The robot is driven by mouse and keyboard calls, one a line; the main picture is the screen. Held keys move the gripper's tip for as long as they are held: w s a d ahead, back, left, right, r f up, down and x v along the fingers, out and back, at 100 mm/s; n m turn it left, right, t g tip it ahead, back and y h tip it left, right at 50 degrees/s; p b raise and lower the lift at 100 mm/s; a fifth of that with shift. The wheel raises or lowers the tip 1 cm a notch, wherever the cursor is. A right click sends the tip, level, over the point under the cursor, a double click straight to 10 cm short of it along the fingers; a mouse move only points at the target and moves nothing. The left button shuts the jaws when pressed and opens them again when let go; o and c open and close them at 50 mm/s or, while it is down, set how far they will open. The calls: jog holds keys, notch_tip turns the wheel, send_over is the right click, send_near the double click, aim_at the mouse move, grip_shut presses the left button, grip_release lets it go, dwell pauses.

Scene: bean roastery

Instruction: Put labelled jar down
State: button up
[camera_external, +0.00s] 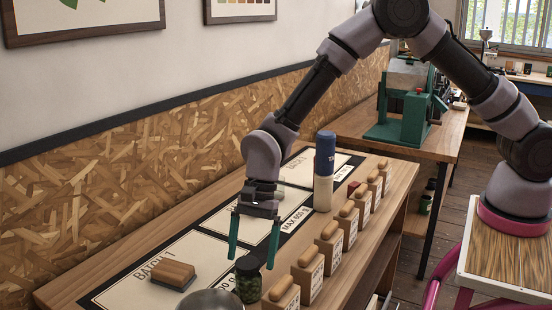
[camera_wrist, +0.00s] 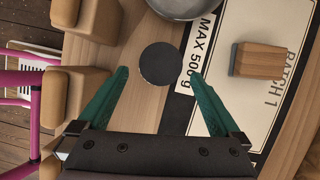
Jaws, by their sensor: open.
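A small jar (camera_external: 248,287) with a dark lid and green contents stands upright on the bench. In the wrist view its round dark lid (camera_wrist: 159,64) is seen from above, on bare wood beside the "MAX 500 g" strip. I cannot make out a label on it. My gripper (camera_external: 252,254) points down with its two green fingers spread, above the jar in the external view. In the wrist view the open fingertips (camera_wrist: 160,75) lie either side of the lid with visible gaps. Nothing is held between them.
A metal bowl (camera_external: 210,301) is close to the jar. A wooden block (camera_external: 173,275) lies on the Batch 1 card. Several wooden-topped blocks (camera_external: 309,273) line the bench's front edge. A tall blue-topped cylinder (camera_external: 324,172) stands farther back.

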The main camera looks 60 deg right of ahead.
jog(key=v, duration=0.6)
jog(key=s+d+r+n+t, duration=0.2)
jog(key=s+d+r+n, duration=0.1)
jog(key=d+r, duration=0.65)
jog(key=s+d+r+n+t, duration=0.3)
jog(key=d+r, duration=0.4)
jog(key=r, duration=0.6)
jog(key=s+d+r+n+t+h, duration=0.1)
jog(key=s+d+r+n, duration=0.2)
jog(key=s+d, duration=0.4)
jog(key=s+d+r+n+t+h, duration=0.1)
jog(key=s+d+r, duration=0.4)
jog(key=s, duration=0.9)
jog(key=shift+s+d+n+t+h, duration=0.3)
jog(key=shift+d+n+t, duration=0.2)
jog(key=shift+d+n, duration=0.7)
jog(key=shift+w+d, duration=0.1)
jog(key=shift+w, duration=0.05)
